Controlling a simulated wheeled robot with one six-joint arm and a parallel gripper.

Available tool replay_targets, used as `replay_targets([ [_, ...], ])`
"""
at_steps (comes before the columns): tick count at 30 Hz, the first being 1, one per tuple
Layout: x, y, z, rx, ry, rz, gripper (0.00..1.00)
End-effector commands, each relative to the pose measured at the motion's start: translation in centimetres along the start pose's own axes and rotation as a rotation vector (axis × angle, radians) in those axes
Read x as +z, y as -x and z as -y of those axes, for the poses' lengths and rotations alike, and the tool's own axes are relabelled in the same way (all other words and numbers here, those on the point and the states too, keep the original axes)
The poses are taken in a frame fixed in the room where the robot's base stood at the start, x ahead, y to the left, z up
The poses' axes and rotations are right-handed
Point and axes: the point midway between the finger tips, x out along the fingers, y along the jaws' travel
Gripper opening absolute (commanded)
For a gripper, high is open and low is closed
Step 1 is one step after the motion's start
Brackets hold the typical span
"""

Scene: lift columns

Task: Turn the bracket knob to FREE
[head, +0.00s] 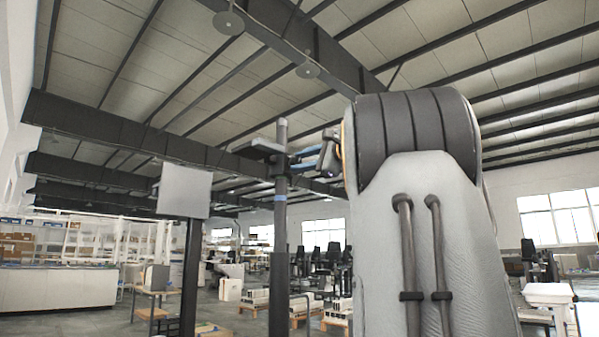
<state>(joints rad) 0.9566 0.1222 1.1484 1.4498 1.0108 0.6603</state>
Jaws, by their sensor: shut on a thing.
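A dark lift column (281,240) stands upright left of centre, with a blue band around it. A dark bracket (258,147) sits near its top and sticks out to the left. My gripper (297,161) reaches in from the right at bracket height, its jaws against the right side of the column. It is shut on the bracket knob there. The knob is small and mostly hidden by the jaws, so its marking and its turned position cannot be read. My large grey arm link (430,220) fills the right of the view.
A pale square panel (184,191) on a dark post (191,280) stands left of the column. Farther back are a white counter (60,289), shelves, pallets and chairs. The air between panel and column is free.

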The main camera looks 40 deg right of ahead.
Motion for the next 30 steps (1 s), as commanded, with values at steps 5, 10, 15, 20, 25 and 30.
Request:
replay_targets([
  [5, -0.09, -0.04, -0.17, -0.004, 0.163, 0.011, 0.07],
  [10, -0.12, -0.02, -0.14, -0.005, 0.295, 0.020, 0.07],
  [15, -0.09, 0.00, -0.03, -0.007, 0.399, 0.027, 0.07],
  [20, -0.04, 0.02, 0.01, -0.007, 0.465, 0.032, 0.07],
  [25, -0.01, 0.02, 0.07, -0.008, 0.502, 0.034, 0.07],
  [30, 0.00, 0.03, 0.10, -0.008, 0.515, 0.035, 0.07],
])
